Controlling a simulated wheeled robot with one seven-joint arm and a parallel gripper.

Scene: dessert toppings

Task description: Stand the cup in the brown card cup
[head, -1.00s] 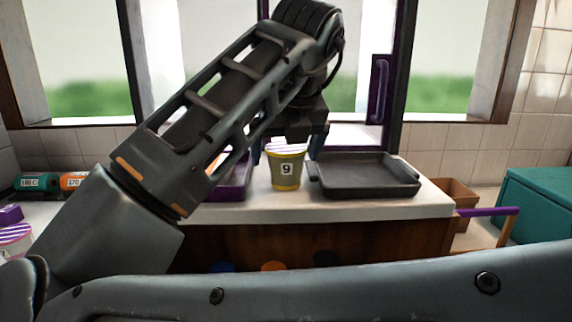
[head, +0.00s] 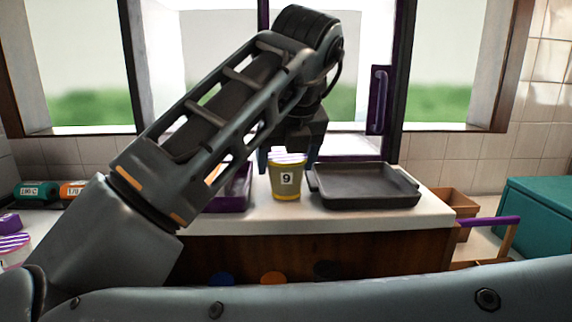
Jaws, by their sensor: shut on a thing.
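A brownish-olive cup (head: 287,186) with a yellow base band and a "9" label stands upright on the white counter. It looks like the brown card cup. The top of a white cup with purple stripes (head: 288,157) shows at its mouth. The striped cup's lower part is hidden, and I cannot tell whether it is inside the brown cup or just behind its rim. My gripper (head: 288,160) points down, with one finger on each side of the striped cup, shut on it.
A dark grey tray (head: 368,201) stands close on the right of the cups. A purple tray (head: 236,190) is close on the left, partly behind my arm. Brown boxes (head: 458,202) and a teal crate (head: 545,215) are at the right. Another striped cup (head: 14,250) is at the far left.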

